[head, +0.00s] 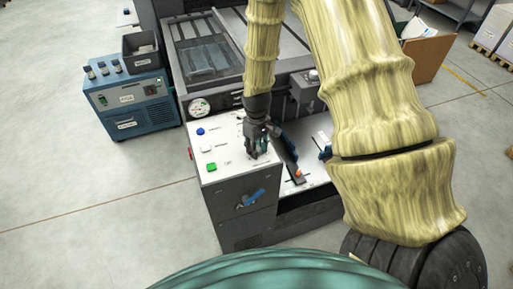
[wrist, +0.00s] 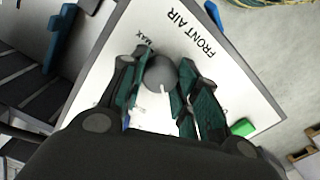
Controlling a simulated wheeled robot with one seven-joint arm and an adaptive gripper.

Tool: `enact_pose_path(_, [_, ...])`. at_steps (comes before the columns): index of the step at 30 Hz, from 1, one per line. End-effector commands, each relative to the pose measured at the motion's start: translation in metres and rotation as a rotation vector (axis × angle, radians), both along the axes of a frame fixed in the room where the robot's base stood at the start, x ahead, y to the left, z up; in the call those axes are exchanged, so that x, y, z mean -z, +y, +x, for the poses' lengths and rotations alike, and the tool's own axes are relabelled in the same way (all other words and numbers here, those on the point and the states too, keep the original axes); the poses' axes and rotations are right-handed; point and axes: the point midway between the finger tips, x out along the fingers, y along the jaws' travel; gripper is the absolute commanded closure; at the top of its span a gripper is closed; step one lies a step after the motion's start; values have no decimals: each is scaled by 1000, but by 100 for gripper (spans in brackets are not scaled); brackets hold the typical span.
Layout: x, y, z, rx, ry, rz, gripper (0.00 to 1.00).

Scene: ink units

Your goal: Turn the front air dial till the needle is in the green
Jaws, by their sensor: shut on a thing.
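The front air dial (wrist: 160,72) is a round grey knob with a white pointer line, seen in the wrist view on a white panel marked FRONT AIR and MAX. My gripper (wrist: 158,90) has its green-padded fingers on either side of the knob, shut on it. In the head view my gripper (head: 258,150) points down at the white panel top (head: 218,172) and hides the knob. A round white gauge (head: 200,107) stands behind the panel at the left. Its needle and green zone are too small to read.
Blue, white and green buttons (head: 211,167) line the panel's left side.

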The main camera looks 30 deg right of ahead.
Motion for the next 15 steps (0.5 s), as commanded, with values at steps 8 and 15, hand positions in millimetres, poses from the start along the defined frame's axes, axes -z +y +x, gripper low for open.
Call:
enact_pose_path(8, [0, -1, 1, 263, -2, -2, 92])
enact_pose_path(15, [0, -1, 1, 491, -2, -2, 92])
